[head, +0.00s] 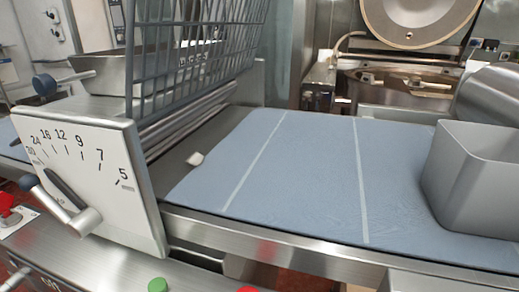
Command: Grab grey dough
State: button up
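I see nothing that is clearly grey dough. My gripper is not in view.
A machine with a numbered dial plate (95,175) and lever stands at left, with a wire guard (195,60) above its rollers. A metal kettle with a raised round lid (415,20) is behind. A steel rail (270,240) edges the belt in front.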

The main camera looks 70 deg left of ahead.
aim_at(196, 159)
jog(key=i, duration=0.3)
jog(key=u, duration=4.1)
jog(key=k, duration=0.65)
jog(key=z, duration=1)
jog(key=i, duration=0.5)
jog(key=z, duration=0.05)
